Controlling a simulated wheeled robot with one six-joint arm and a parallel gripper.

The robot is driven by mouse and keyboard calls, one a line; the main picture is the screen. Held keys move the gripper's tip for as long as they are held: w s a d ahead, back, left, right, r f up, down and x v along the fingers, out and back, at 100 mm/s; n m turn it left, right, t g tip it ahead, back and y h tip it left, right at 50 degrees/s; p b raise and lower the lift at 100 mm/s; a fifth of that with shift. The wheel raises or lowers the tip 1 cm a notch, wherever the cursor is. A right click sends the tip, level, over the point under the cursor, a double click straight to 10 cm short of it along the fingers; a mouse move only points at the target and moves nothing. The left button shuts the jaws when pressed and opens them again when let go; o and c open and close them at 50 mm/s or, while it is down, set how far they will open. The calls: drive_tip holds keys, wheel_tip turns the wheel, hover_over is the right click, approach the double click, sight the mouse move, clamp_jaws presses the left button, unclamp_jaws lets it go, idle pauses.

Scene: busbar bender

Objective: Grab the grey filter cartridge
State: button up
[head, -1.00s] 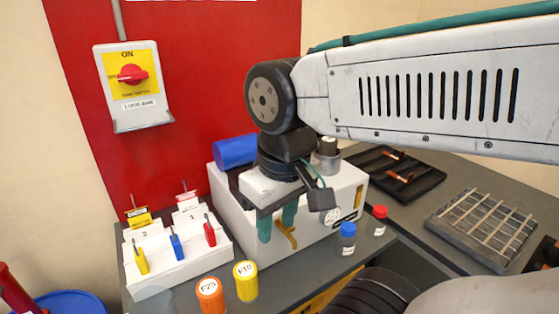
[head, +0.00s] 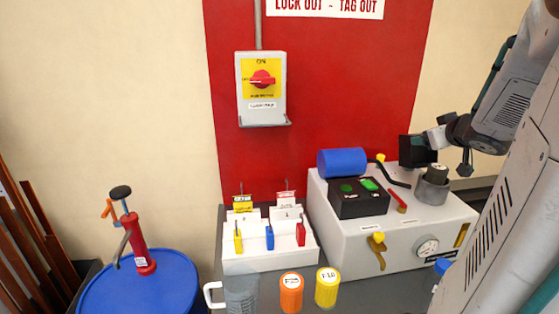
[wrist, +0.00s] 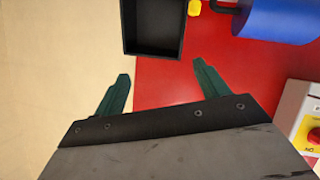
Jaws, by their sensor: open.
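In the head view, a dark grey cartridge (head: 437,173) with a pale round label on top stands upright in a lighter grey round cup (head: 431,194) on top of the white machine (head: 390,216). It is not in the wrist view. My gripper (wrist: 161,70) is open and empty in the wrist view, its two green fingers spread wide before the red panel and beige wall. In the head view, my wrist is just above and right of the cartridge; the fingers cannot be made out there.
An open black box (wrist: 152,28) lies beyond my fingertips, and a blue cylinder (head: 342,162) rests at the machine's back left. Orange (head: 291,293) and yellow (head: 327,287) cartridges stand in front. A padlock stand (head: 268,240) is at left.

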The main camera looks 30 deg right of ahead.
sight(445, 170)
drive_tip(key=s+f+y, duration=0.1)
drive_tip(key=s+f, duration=0.1)
drive_tip(key=s, duration=0.1)
drive_tip(key=s+d+f+y, duration=0.1)
drive_tip(key=s+f+y, duration=0.1)
drive_tip(key=s+d+f+t+y, duration=0.1)
drive_tip(key=s+f+y, duration=0.1)
drive_tip(key=s, duration=0.1)
drive_tip(key=shift+s+n, duration=0.3)
drive_tip(key=shift+s, duration=0.05)
drive_tip(key=shift+w+f, duration=0.15)
drive_tip(key=x, duration=0.7)
drive_tip(key=shift+a+f, duration=0.15)
drive_tip(key=c, duration=1.2)
